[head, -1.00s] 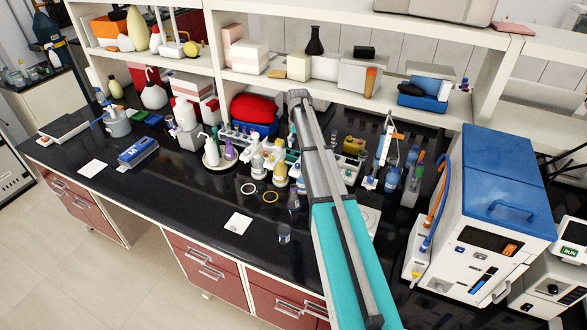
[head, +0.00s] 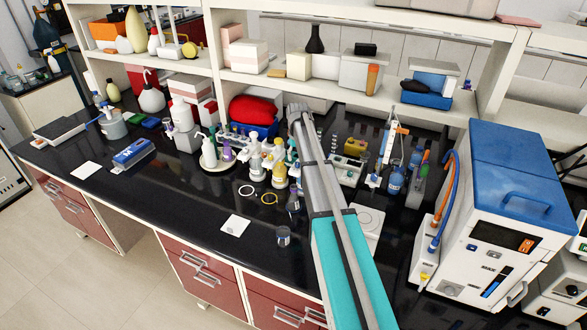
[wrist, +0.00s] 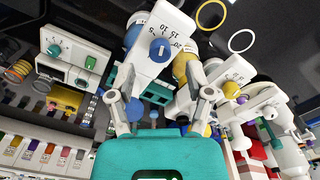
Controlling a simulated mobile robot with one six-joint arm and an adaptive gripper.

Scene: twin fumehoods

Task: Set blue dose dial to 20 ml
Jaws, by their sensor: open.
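In the wrist view, a white dispenser head carries the blue dose dial (wrist: 160,50), a round knob with a pale mark. Printed scale numbers, 10, 15 and 20 among them, run beside the dial. Which number the mark meets is too small to tell. My gripper (wrist: 160,108) is open and empty, its two fingers spread below the dial in the picture and apart from it. In the head view, my arm hides the gripper and the blue dial.
White-topped bottles (head: 279,168) stand close left of my arm. A white device with a green knob (wrist: 54,50) and a rack of coloured vials (wrist: 45,150) are left in the wrist view. The blue-lidded machine (head: 515,190) is at right. The bench's front left is mostly clear.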

